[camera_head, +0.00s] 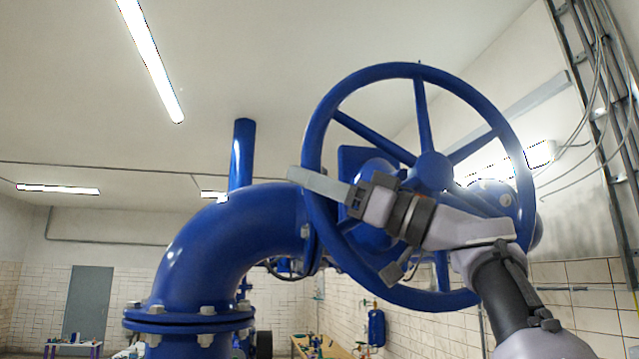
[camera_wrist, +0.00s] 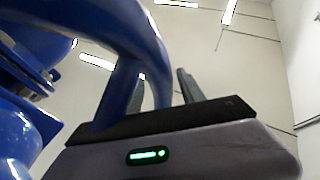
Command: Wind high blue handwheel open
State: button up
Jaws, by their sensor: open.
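The high blue handwheel (camera_head: 511,134) is a large spoked ring on a blue valve, facing me and upright. My gripper (camera_head: 305,182) reaches across the wheel's face from the lower right, with a finger crossing in front of the left rim. In the wrist view, the blue rim (camera_wrist: 150,50) curves down close to the jaws. My gripper (camera_wrist: 160,95) is open there, with one grey finger clear on the right. The rim appears to pass between the fingers, but the other finger is largely hidden, and contact cannot be told.
A thick blue pipe elbow (camera_head: 215,235) with a bolted flange stands left of the wheel, with a vertical blue pipe (camera_head: 242,155) behind. A cable ladder (camera_head: 600,100) runs along the right wall. A wooden table (camera_head: 325,347) stands low in the background.

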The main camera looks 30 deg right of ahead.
jog(key=b+v, duration=0.6)
jog(key=v, duration=1.1)
jog(key=shift+f, duration=0.2)
jog(key=shift+d, duration=0.15)
